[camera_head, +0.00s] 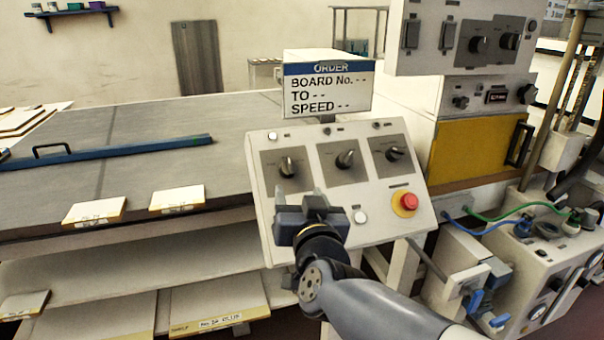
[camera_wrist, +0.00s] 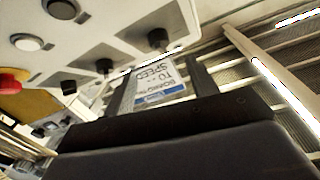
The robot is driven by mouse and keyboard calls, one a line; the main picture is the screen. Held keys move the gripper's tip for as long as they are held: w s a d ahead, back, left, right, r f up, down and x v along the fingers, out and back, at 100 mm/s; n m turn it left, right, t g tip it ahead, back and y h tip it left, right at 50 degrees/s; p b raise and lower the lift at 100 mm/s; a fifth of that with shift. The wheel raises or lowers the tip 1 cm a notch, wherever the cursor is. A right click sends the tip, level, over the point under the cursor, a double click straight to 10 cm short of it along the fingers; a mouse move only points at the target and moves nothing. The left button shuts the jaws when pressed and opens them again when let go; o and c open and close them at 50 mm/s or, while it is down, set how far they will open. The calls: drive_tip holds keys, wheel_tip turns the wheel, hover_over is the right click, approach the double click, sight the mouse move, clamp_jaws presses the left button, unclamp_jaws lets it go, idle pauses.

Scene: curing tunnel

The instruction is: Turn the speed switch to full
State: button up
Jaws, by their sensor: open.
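A tilted grey control panel (camera_head: 330,218) carries three dark rotary switches in a row: a left one (camera_head: 288,168), a middle one (camera_head: 345,158) and a right one (camera_head: 394,153). Their labels are too small to read, so I cannot tell which is the speed switch. My gripper (camera_head: 301,196) is open and empty in front of the panel's left part, below the left switch. In the wrist view its two fingers (camera_wrist: 162,82) stand apart, and the switches (camera_wrist: 105,66) show beyond them, upside down. No switch is between the fingers.
An order sign (camera_head: 327,90) reading "BOARD No. --, TO --, SPEED --" stands behind the panel. A red button (camera_head: 409,201) and a white button (camera_head: 360,217) sit low on the panel. A grey table (camera_head: 215,112) lies left; a yellow-doored unit (camera_head: 475,147) stands right.

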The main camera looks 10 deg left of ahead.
sight(291, 171)
drive_tip(key=x, duration=1)
drive_tip(key=shift+c, duration=0.5)
drive_tip(key=c, duration=0.9)
